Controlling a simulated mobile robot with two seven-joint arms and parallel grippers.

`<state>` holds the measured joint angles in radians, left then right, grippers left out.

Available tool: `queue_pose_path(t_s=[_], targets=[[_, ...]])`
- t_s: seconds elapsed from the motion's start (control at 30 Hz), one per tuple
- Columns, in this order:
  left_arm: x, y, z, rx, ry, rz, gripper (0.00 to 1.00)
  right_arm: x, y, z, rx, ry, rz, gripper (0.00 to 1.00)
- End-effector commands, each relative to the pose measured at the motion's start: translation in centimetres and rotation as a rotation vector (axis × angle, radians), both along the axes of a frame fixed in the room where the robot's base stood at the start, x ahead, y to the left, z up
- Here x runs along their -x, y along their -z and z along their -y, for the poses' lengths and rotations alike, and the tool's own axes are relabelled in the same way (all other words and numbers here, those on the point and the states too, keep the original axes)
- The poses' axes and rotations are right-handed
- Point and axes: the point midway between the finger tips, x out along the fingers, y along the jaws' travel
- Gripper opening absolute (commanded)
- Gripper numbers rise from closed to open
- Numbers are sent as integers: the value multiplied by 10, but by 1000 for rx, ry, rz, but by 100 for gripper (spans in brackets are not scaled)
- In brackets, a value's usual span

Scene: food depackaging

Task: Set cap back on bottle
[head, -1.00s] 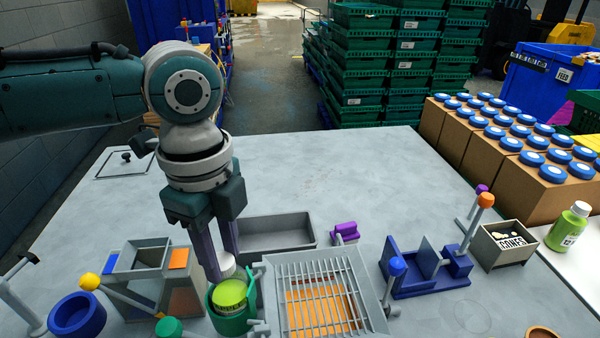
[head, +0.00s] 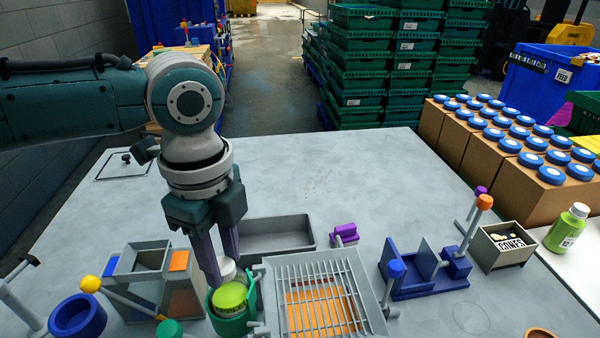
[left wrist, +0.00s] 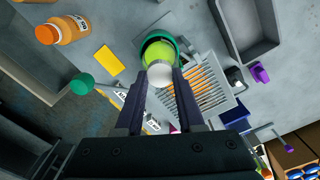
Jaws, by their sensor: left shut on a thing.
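A lime-green bottle (head: 229,297) stands in a dark green round holder (head: 235,326) at the front of the table. My left gripper (head: 226,266) is shut on a white cap (head: 227,271), just behind and above the bottle's top. In the left wrist view the cap (left wrist: 159,75) sits between the fingertips and overlaps the near end of the bottle (left wrist: 157,54). I cannot tell whether the cap touches the bottle. The fingers hide part of the cap. My right gripper is not in view.
A grey grate box (head: 374,295) stands right of the holder, with a grey tray (head: 284,221) behind it. A grey hopper stand (head: 123,263) and a blue cup (head: 76,317) are to the left. Another green bottle (head: 568,228) stands far right. The table's back middle is clear.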

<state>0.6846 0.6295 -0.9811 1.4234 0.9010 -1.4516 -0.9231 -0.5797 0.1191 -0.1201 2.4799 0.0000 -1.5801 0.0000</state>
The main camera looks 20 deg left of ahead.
Motion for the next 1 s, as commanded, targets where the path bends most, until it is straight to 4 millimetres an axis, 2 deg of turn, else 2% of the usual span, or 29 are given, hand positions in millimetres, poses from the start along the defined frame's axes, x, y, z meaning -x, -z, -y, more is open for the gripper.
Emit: queue_pose_path(t_s=[0.1, 0.13, 0.4, 0.6, 0.83, 1.0], targets=[[0, 0, 0, 0, 0, 0, 0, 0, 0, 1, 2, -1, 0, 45], [0, 0, 0, 0, 0, 0, 41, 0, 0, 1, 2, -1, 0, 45], [0, 0, 0, 0, 0, 1, 71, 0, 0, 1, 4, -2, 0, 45], [0, 0, 0, 0, 0, 1, 74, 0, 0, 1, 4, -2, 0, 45], [0, 0, 0, 0, 0, 1, 99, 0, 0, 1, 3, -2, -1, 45], [0, 0, 0, 0, 0, 1, 100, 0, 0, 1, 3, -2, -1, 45]])
